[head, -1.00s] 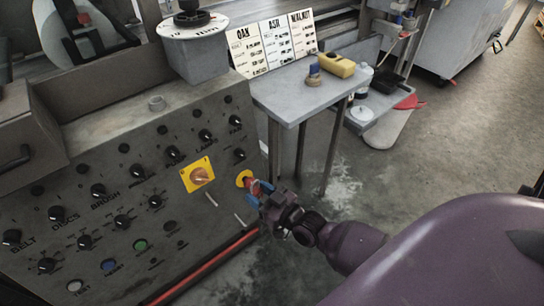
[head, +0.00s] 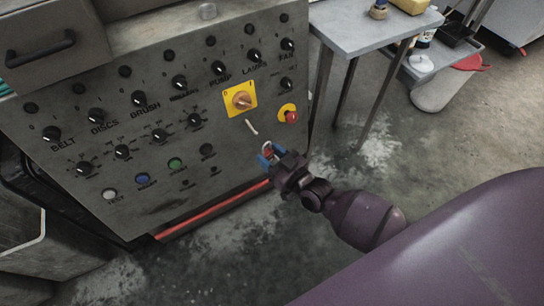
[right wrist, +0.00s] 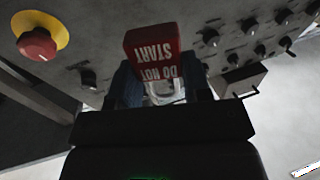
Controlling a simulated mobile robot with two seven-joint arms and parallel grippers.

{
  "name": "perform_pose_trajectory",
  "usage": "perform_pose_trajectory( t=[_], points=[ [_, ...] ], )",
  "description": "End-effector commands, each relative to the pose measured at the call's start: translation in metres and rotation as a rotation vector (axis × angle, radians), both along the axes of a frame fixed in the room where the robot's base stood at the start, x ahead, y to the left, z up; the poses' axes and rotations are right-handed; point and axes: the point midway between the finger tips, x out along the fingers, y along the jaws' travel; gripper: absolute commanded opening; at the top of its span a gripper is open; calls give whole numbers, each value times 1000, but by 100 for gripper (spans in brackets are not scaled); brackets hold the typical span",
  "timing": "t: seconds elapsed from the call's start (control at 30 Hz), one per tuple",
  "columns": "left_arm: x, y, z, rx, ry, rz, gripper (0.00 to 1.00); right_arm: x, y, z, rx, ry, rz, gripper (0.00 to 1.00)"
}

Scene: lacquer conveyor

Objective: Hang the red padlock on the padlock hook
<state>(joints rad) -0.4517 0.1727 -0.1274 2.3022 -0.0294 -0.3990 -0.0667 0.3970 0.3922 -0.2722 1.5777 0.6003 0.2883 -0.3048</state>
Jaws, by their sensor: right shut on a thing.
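The red padlock (right wrist: 152,52) shows in the right wrist view as a red block with upside-down "DO NOT START" lettering. Its pale shackle (right wrist: 166,92) is between the fingers. My right gripper (right wrist: 163,88) is shut on the padlock. In the head view the right gripper (head: 271,156) is in front of the grey control panel, below and left of the red stop button. A short pale slanted peg (head: 251,127), perhaps the padlock hook, stands on the panel just above and left of the gripper. I cannot tell whether the padlock touches the panel. My left gripper is not in view.
The control panel (head: 215,135) carries several black knobs. An orange rotary switch (head: 240,99) on a yellow plate and a red stop button (head: 291,116) are close above the gripper. A grey table (head: 370,30) stands at the upper right. The floor between is open.

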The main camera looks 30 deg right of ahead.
Motion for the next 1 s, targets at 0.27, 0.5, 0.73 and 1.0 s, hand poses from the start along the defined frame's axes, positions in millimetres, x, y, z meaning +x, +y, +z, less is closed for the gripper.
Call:
perform_pose_trajectory(
  t=[0.27, 0.5, 0.73, 1.0],
  points=[
    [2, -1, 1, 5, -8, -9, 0, 13, 0, -3, -1, 2, 0, 19],
    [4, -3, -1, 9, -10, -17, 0, 25, 0, -3, -1, 1, 0, 19],
    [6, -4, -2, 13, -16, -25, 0, 36, 1, -5, 1, 1, 0, 19],
    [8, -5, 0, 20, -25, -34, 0, 49, 1, -6, -1, 2, 0, 19]
  ],
)
